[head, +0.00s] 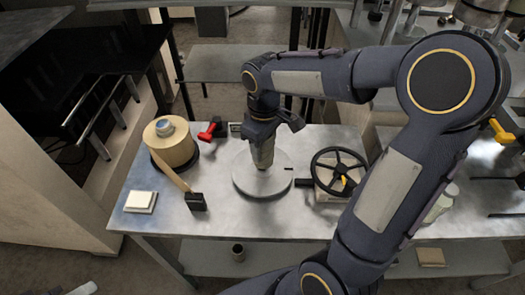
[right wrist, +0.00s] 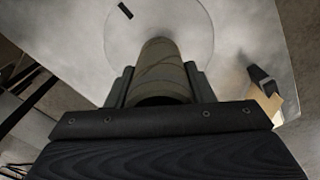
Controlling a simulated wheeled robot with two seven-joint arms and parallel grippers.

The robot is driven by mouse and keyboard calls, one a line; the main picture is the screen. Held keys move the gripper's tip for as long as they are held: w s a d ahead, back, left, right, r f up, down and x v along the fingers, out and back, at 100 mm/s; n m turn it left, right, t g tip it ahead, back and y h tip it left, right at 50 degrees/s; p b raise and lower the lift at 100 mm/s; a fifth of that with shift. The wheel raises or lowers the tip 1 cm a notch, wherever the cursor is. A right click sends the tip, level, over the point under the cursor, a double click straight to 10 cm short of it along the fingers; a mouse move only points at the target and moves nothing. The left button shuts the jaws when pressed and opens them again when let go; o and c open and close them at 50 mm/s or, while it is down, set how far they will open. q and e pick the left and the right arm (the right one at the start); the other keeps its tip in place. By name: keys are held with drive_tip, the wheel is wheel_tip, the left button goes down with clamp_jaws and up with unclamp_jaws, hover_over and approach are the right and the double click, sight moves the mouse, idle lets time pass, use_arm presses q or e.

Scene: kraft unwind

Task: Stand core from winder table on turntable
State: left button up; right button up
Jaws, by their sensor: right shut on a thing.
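The core (head: 263,155) is a brown-grey cardboard tube, held roughly upright over the middle of the turntable. The turntable (head: 262,188) is a pale round metal disc on the metal table. My right gripper (head: 262,138) is shut on the core from above. In the right wrist view the core (right wrist: 162,72) runs from between the fingers of my gripper (right wrist: 162,92) toward the turntable (right wrist: 195,35). The core's lower end is at or just above the disc; I cannot tell whether it touches. My left gripper is not in view.
A kraft roll (head: 178,152) stands left of the turntable, its strip leading to a black block (head: 196,202). A red-handled tool (head: 209,131) lies behind. A white pad (head: 141,200) is front left. A black handwheel (head: 338,165) stands close on the right. Table (head: 240,218) in front is clear.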

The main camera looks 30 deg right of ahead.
sight(262, 154)
drive_tip(key=shift+w+f, duration=0.25)
drive_tip(key=shift+f, duration=1.65)
drive_tip(key=shift+f, duration=0.1)
drive_tip(key=o, duration=1)
